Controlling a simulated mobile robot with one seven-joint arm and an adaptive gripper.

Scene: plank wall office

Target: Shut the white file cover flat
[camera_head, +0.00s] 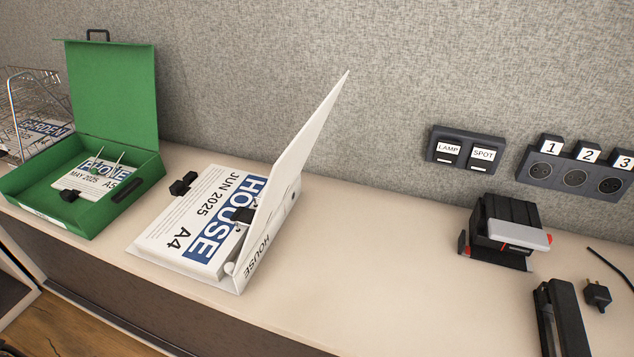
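The white file (140,247) lies on the desk left of centre. Its white cover (304,140) stands up, tilted, hinged along the spine marked HOUSE at the right side. A stack of papers (185,222) headed HOUSE, JUN 2025, A4 lies inside the file. A black clip or lever part (242,215) shows on the papers near the spine, partly hidden by the cover. My gripper is not in view.
An open green box file (112,95) stands at left beside a wire basket (35,85). A small black clip (183,184) lies behind the papers. A hole punch (505,232), stapler (562,318) and plug (597,294) are at right. The desk (375,255) right of the file is clear.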

